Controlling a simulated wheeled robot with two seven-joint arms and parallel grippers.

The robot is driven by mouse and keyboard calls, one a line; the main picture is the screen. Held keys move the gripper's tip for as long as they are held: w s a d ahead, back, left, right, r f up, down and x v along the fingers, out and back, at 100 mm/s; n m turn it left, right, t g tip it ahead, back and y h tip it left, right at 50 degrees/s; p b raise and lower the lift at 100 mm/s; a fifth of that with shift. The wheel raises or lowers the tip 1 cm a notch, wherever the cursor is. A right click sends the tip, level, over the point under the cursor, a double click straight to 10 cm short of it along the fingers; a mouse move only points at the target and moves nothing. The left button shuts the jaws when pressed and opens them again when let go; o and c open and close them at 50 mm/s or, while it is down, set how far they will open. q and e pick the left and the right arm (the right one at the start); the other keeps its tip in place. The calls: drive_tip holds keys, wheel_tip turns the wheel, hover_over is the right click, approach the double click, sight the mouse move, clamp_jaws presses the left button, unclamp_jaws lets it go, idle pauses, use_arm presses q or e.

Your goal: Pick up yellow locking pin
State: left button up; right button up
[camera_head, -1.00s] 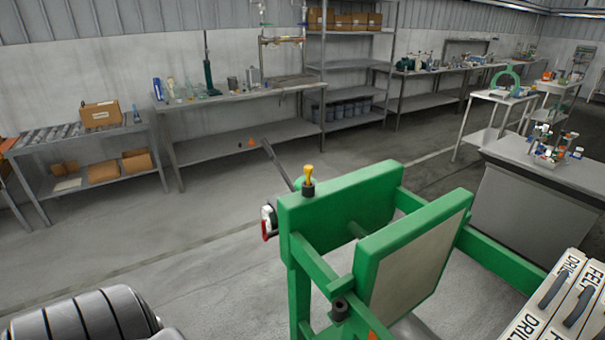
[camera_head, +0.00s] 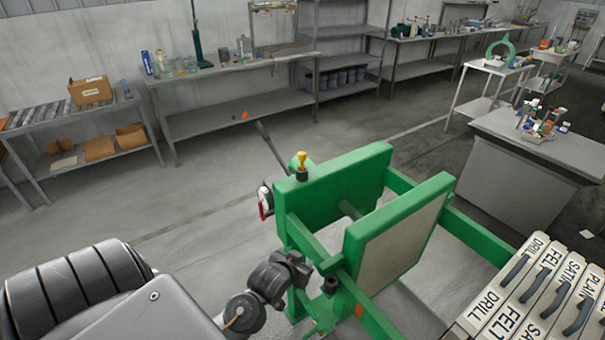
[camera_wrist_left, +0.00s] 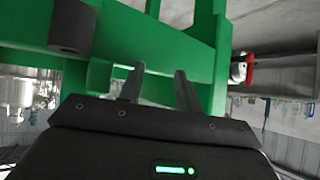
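The yellow locking pin (camera_head: 301,161) stands upright in a dark collar on the top edge of the green frame's (camera_head: 340,190) back plate. My left gripper (camera_head: 300,270) is low in front of the frame, below and apart from the pin. In the left wrist view its two fingers (camera_wrist_left: 158,88) are apart with the green frame beyond them, and nothing shows between them. The pin does not show clearly in that view. My right gripper is not in view.
A dark empty-looking collar (camera_head: 331,284) sits on the frame's near side. A red and white part (camera_head: 265,202) and a grey lever (camera_head: 271,147) stick out at the frame's left. Labelled blocks (camera_head: 530,300) with handles stand at lower right. Floor at left is clear.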

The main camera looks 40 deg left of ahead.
use_arm(q)
drive_tip(key=w+a+r+n+t+y, duration=0.2)
drive_tip(key=w+a+r+t+y, duration=0.15)
drive_tip(key=w+a+r, duration=0.5)
drive_tip(key=n+t+y, duration=0.2)
drive_tip(key=y, duration=0.1)
approach(302, 164)
drive_tip(key=p+x, duration=0.1)
drive_tip(key=x, duration=0.3)
drive_tip(key=shift+w+a+r+p, duration=0.1)
drive_tip(key=shift+w+a+p, duration=0.05)
drive_tip(key=shift+a+p, duration=0.3)
drive_tip(key=shift+w+a, duration=0.2)
drive_tip(key=shift+w, duration=0.15)
drive_tip(key=shift+w+a+r, duration=0.1)
drive_tip(key=shift+w, duration=0.1)
drive_tip(key=p+x, duration=0.2)
drive_tip(key=x, duration=0.2)
drive_tip(key=shift+w, duration=0.15)
drive_tip(key=shift+w+f, duration=0.2)
drive_tip(key=shift+w, duration=0.05)
